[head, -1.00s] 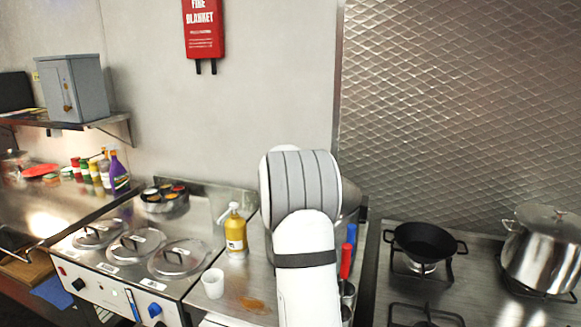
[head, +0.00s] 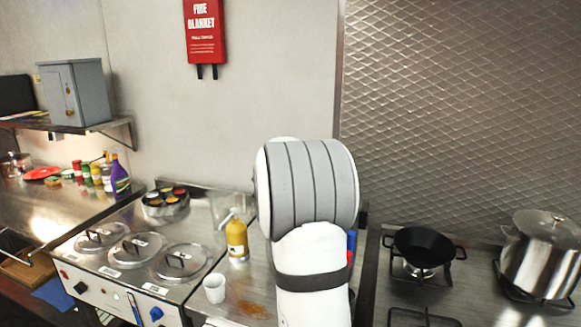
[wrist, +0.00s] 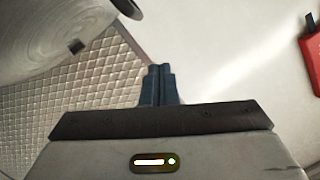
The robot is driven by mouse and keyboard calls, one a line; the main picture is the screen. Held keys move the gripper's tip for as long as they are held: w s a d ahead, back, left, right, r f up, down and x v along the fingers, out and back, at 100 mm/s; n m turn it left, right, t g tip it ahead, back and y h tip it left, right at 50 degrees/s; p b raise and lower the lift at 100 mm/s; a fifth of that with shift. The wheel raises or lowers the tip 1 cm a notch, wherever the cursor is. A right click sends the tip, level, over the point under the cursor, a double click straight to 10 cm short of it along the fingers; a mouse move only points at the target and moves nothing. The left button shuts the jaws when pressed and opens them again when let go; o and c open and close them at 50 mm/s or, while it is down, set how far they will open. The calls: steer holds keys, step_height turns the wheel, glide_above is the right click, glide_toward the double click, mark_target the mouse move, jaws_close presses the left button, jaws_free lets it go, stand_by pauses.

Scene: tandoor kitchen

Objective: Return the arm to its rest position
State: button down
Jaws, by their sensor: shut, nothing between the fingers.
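My gripper (wrist: 158,70) shows in the wrist view with its two dark fingers closed together and nothing between them. It is up in the air, with the plain wall and the quilted metal panel (wrist: 80,95) behind it. In the head view my arm stands upright in the middle of the picture, over the counter. The gripper itself does not show in the head view.
A yellow pump bottle (head: 236,240) and white cup (head: 214,288) stand left of my arm, beside lidded pots (head: 180,262). A black pan (head: 424,248) and steel stockpot (head: 540,255) sit on the stove at right. A red fire blanket (head: 205,32) hangs on the wall.

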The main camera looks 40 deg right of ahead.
steer(key=s+a+f+n+y, duration=0.1)
steer(key=s+a+n+y, duration=0.2)
steer(key=a, duration=0.6)
steer(key=s+a+n+y, duration=0.4)
steer(key=a, duration=0.6)
steer(key=s+a+f+n+y, duration=0.1)
steer(key=s+a+n+y, duration=0.2)
steer(key=a, duration=0.6)
steer(key=s+a+f+n+g, duration=0.2)
steer(key=s+a+f, duration=0.1)
steer(key=s, duration=0.5)
steer(key=s+a+f+n+g+y, duration=0.1)
steer(key=s+a+f+n+g, duration=0.1)
steer(key=s, duration=0.6)
steer(key=s+a+f+n+g, duration=0.2)
steer(key=s+f, duration=0.4)
steer(key=s, duration=0.3)
steer(key=shift+a+g+b, duration=0.4)
steer(key=shift+a+g, duration=0.2)
steer(key=shift+a, duration=0.3)
